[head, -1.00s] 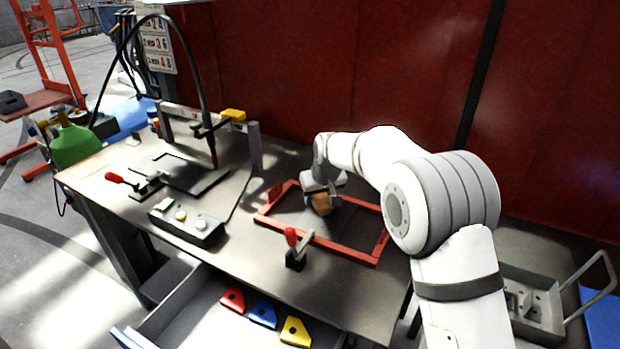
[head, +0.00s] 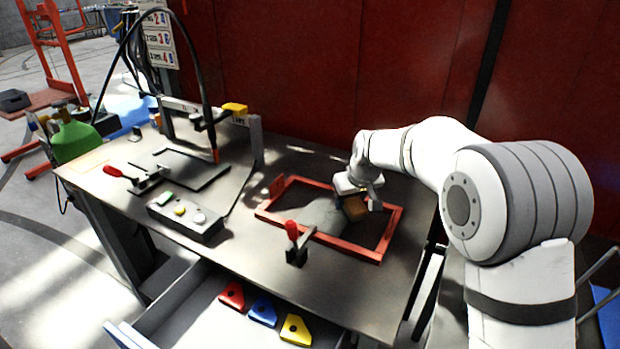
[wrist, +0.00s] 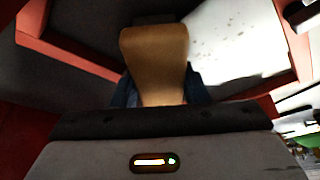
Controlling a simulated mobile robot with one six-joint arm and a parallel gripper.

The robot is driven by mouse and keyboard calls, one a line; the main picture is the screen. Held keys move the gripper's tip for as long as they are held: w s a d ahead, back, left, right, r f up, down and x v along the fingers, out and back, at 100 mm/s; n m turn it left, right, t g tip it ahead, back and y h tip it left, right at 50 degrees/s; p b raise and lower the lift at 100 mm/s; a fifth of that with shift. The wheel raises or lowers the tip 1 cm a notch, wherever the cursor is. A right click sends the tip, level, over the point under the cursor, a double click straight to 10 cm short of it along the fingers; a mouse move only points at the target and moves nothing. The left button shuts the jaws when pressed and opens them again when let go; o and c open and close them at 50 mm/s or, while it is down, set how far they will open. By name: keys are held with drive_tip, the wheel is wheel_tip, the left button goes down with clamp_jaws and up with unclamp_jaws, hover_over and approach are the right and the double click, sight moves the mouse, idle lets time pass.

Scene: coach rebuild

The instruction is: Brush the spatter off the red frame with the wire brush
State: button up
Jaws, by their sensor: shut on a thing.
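The red frame (head: 345,247) lies flat on the dark bench top, a rectangle with an open middle. My gripper (head: 358,192) is over the right part of the frame and is shut on the brown wooden wire brush (head: 355,208). In the wrist view the brush's brown wooden back (wrist: 154,58) fills the middle between the jaws. Its bristles are hidden. The red frame (wrist: 80,62) shows at left and at upper right in the wrist view. I cannot tell whether the brush touches it. Spatter cannot be made out at this size.
A red-handled toggle clamp (head: 296,250) stands at the frame's front side. A control box (head: 185,218) and a dark fixture (head: 180,168) are to the left. Below, an open drawer holds red, blue and yellow blocks (head: 263,311). A dark red curtain (head: 330,70) hangs behind.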

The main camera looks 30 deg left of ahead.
wheel_tip(320, 180, up, 7)
drive_tip(key=p, duration=0.3)
drive_tip(key=shift+r+p, duration=0.4)
drive_tip(key=shift+p, duration=0.05)
drive_tip(key=shift+a, duration=0.1)
drive_tip(key=shift+r, duration=0.1)
